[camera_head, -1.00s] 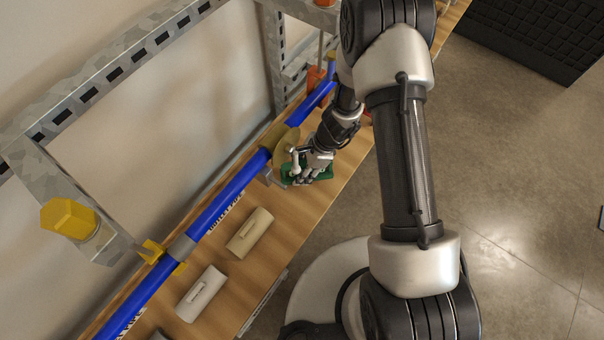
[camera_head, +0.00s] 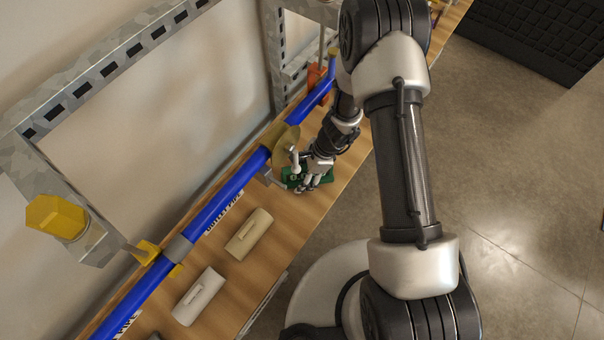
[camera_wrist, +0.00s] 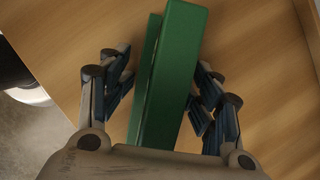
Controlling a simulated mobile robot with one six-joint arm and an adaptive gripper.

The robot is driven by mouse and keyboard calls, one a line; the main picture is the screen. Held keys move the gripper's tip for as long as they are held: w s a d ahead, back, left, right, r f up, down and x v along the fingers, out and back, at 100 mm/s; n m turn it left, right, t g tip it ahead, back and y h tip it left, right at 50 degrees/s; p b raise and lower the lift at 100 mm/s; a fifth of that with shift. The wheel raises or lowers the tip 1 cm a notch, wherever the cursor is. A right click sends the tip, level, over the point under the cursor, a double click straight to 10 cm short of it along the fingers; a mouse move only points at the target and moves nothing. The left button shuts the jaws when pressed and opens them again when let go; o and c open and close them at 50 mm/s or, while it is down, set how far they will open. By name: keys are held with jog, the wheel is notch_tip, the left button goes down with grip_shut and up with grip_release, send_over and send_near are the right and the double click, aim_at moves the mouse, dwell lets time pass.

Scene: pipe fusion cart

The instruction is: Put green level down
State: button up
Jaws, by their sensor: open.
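The green level (camera_head: 318,179) lies on the wooden bench top beside the blue pipe, partly hidden by my gripper in the head view. In the wrist view the green level (camera_wrist: 172,75) runs lengthwise between my fingers and extends past them over the wood. My gripper (camera_head: 306,180) is at the level, and its fingers (camera_wrist: 165,95) stand open on both sides of it. A gap shows on the left side; on the right the fingers are very close, and I cannot tell whether they touch.
A blue pipe (camera_head: 217,208) runs along the bench with a brass disc (camera_head: 285,147) close to my gripper. A beige block (camera_head: 249,234) and a whitish block (camera_head: 200,296) lie nearer on the wooden bench (camera_head: 292,217). A metal frame (camera_head: 75,92) stands along the wall.

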jog(key=shift+d, duration=0.1)
jog(key=shift+r+p, duration=0.5)
jog(key=shift+p, duration=0.05)
jog(key=p+v, duration=0.4)
jog(key=v, duration=0.7)
jog(key=shift+d+r, duration=0.15)
jog(key=shift+r, duration=0.2)
